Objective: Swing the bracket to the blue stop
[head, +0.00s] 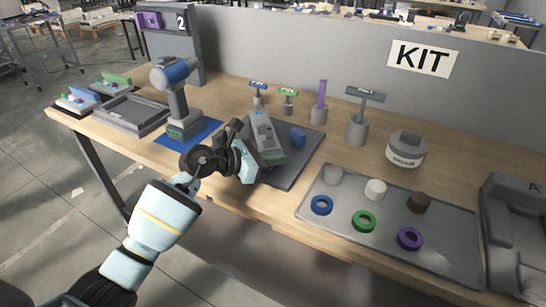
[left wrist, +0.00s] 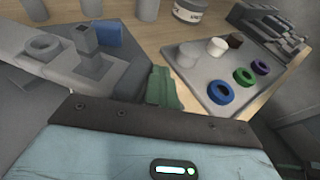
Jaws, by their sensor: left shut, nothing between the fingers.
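The bracket (head: 263,128) is a light grey arm on a dark base plate (head: 302,170) near the table's front edge. It also shows at the upper left of the left wrist view (left wrist: 68,58). A muted green block (left wrist: 165,90) shows close to my wrist. My left gripper (head: 248,162) is shut and empty beside the bracket's near end. I cannot tell whether they touch. My right gripper is out of view.
A grey tray (head: 336,213) with rings and round pieces lies to the right. A grey tool on a blue mat (head: 215,132) stands to the left. Several upright holders, including one with a purple piece (head: 321,95), and a grey jar (head: 406,150) stand behind.

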